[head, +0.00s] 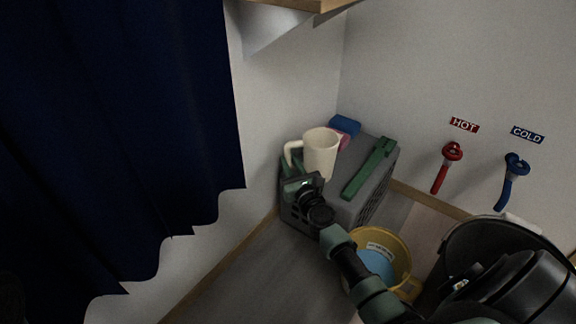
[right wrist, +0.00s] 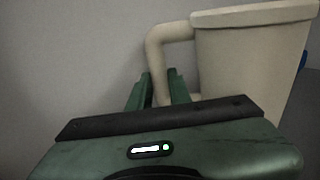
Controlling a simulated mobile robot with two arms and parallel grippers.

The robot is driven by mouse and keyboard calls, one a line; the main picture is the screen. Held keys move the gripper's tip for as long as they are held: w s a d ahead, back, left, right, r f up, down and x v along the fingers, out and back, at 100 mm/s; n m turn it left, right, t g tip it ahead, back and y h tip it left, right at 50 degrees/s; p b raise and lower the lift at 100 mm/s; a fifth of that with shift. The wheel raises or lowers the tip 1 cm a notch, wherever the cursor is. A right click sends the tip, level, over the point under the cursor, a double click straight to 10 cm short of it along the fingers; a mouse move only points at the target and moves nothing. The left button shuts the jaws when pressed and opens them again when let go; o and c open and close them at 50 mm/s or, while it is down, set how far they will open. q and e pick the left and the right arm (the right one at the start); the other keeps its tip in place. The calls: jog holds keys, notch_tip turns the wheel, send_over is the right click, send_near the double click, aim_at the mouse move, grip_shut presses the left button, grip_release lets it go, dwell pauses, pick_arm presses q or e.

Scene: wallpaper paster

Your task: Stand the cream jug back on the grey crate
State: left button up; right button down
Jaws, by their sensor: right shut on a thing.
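The cream jug (head: 320,153) is upright over the top of the grey crate (head: 345,208), toward its left side. I cannot tell whether its base touches the crate, since my gripper hides the lower part. My right gripper (head: 291,166) is at the left of the jug, shut on its handle. In the right wrist view the two green fingers (right wrist: 160,90) are on either side of the lower handle, and the jug body (right wrist: 250,58) stands to their right. My left gripper is not in view.
A green long-handled tool (head: 370,168) lies on the crate's right part. A blue block (head: 345,126) and a pink thing (head: 347,140) are at its back. A dark blue curtain (head: 120,110) hangs left.

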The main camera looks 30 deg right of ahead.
jog(key=shift+f+b, duration=0.25)
jog(key=shift+b, duration=0.05)
jog(key=c, duration=1.3)
grip_release()
jog(key=shift+r, duration=0.1)
